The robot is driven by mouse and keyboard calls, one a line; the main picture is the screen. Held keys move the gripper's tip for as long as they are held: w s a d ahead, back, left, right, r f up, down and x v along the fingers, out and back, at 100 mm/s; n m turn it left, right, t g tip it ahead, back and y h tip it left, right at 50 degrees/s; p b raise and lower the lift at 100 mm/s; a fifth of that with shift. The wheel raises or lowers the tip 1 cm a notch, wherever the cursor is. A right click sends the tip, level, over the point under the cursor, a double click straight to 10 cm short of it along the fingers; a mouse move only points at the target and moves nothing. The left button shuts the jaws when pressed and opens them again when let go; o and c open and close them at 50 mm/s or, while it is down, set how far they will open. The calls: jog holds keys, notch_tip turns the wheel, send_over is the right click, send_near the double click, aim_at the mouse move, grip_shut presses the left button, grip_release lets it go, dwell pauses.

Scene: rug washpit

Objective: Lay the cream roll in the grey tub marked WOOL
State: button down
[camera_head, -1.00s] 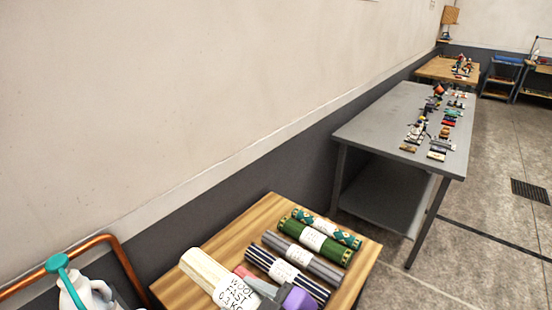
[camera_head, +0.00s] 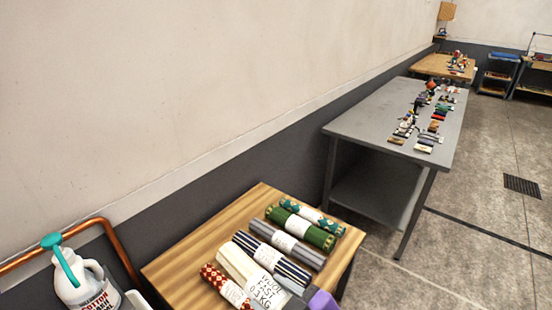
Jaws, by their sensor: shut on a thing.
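The cream roll (camera_head: 237,264) is at the lower middle, slanting over the wooden table, with a white label (camera_head: 264,290) reading WOOL FAST 0.3 KG. My gripper (camera_head: 300,293) shows only in part at the bottom edge, grey and purple, by the label end of this roll. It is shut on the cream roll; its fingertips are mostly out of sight. The roll appears between a red patterned roll and a navy striped roll; I cannot tell its height over the table. I see no grey tub marked WOOL.
On the wooden table (camera_head: 185,258) lie the red patterned roll (camera_head: 213,276), navy striped roll (camera_head: 245,242), grey roll (camera_head: 262,229), and green rolls (camera_head: 318,237). A white jug (camera_head: 90,285) marked COTTON stands left by a copper rail (camera_head: 118,245). A grey table (camera_head: 370,125) holds small items.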

jog(key=s+d+f+m+t+h, duration=0.35)
jog(key=d+f+m+h, duration=0.45)
jog(key=d+f, duration=1.25)
notch_tip(320, 180, down, 8)
jog(key=b, duration=1)
jog(key=shift+s+f+n+g, duration=0.2)
jog(key=shift+s+n+g, duration=0.1)
jog(key=shift+g, duration=0.15)
jog(key=shift+d, duration=0.1)
